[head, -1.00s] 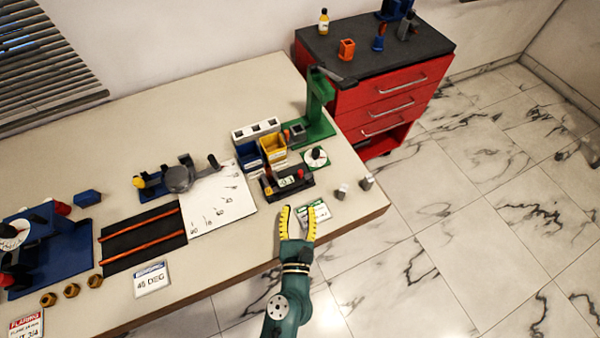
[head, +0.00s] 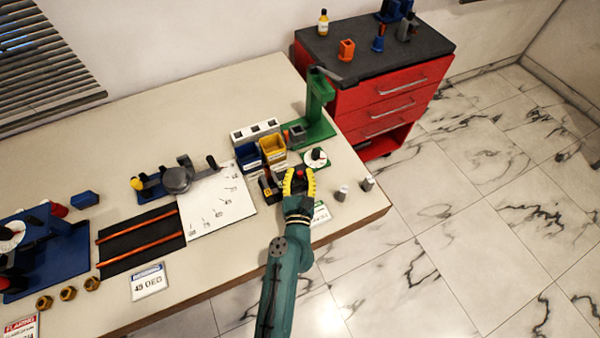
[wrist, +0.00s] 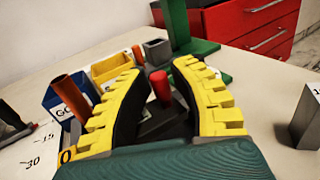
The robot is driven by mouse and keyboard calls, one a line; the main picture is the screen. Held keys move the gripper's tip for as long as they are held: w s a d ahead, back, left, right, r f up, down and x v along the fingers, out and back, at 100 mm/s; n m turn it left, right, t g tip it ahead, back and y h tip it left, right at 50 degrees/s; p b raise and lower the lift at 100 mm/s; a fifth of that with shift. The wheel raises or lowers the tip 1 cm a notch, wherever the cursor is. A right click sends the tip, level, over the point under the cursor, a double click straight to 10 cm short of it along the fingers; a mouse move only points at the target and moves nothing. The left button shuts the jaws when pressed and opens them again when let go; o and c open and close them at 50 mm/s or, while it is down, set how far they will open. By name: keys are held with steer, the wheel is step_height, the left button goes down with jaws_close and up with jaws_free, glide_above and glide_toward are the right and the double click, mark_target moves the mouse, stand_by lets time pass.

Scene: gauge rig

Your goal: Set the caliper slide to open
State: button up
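The caliper appears to be the dark fixture (head: 267,188) near the front right of the bench. A red upright knob (wrist: 161,87) stands on it, and its top (head: 299,174) shows between the fingers in the head view. My gripper (head: 300,176) is over the right part of the fixture. Its yellow-backed fingers are apart, one on each side of the red knob, with gaps visible in the wrist view. The fingers and wrist hide much of the fixture, including its display and any scale, so I cannot read the slide's setting.
Blue and yellow bins (head: 273,148) and a green stand (head: 318,105) are behind the fixture. A white dial (head: 316,157) is close by. Two small grey blocks (head: 342,192) stand to the right. A label card (head: 321,213) lies in front.

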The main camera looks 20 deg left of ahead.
jaws_close()
steer(key=shift+w+d+f+b, duration=0.1)
steer(key=shift+w+d+b, duration=0.6)
steer(key=shift+w+d, duration=0.4)
steer(key=shift+a, duration=0.15)
steer(key=shift+o, duration=2.3)
jaws_free()
steer(key=shift+d, duration=0.2)
steer(key=shift+a, duration=0.1)
